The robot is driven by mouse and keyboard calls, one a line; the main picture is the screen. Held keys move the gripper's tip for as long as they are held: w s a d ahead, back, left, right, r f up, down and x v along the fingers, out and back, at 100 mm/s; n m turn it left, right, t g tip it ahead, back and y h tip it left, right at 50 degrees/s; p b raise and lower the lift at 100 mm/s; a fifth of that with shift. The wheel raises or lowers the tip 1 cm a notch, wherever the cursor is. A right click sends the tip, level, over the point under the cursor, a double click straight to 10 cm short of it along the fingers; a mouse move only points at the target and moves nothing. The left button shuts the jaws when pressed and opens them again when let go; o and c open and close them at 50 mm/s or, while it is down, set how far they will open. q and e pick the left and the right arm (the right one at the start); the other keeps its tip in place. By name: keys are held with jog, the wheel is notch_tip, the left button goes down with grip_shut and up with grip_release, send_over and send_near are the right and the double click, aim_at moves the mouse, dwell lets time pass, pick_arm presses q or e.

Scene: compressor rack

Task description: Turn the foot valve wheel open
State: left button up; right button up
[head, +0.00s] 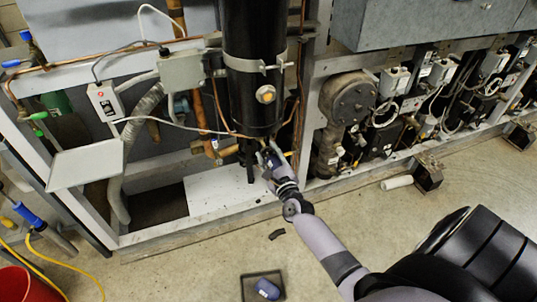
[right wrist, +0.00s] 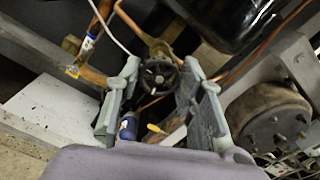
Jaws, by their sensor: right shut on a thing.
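The foot valve wheel (right wrist: 158,74) is a small dark spoked handwheel on copper pipework, seen between my fingertips in the right wrist view. My right gripper (right wrist: 160,80) has one finger on each side of the wheel and is shut on it. In the head view my right gripper (head: 266,156) reaches in under the tall black cylinder (head: 252,80), at its foot. The wheel is hard to make out there, hidden by the fingers. My left gripper is in neither view.
The grey rack frame (head: 180,235) runs along the front. A compressor with a round end plate (head: 348,98) stands right of the cylinder. A dark tray with a blue item (head: 266,289) lies on the open floor. A red bucket (head: 20,285) is at bottom left.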

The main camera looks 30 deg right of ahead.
jog(key=n, duration=0.4)
jog(key=shift+n, duration=0.3)
jog(key=n+p, duration=0.1)
jog(key=n, duration=0.2)
jog(key=shift+n, duration=0.3)
jog(key=n+p, duration=0.1)
jog(key=n, duration=0.3)
jog(key=shift+a+n, duration=0.1)
jog(key=shift+n, duration=0.2)
jog(key=n+p, duration=0.1)
jog(key=n, duration=0.3)
jog(key=shift+n, duration=0.3)
jog(key=n+p, duration=0.1)
jog(key=n, duration=0.2)
jog(key=shift+f+n, duration=0.1)
jog(key=shift+n, duration=0.2)
jog(key=n+p, duration=0.1)
jog(key=n, duration=0.7)
jog(key=shift+f, duration=0.1)
jog(key=n, duration=0.4)
jog(key=shift+p, duration=0.35)
jog(key=shift+n, duration=0.3)
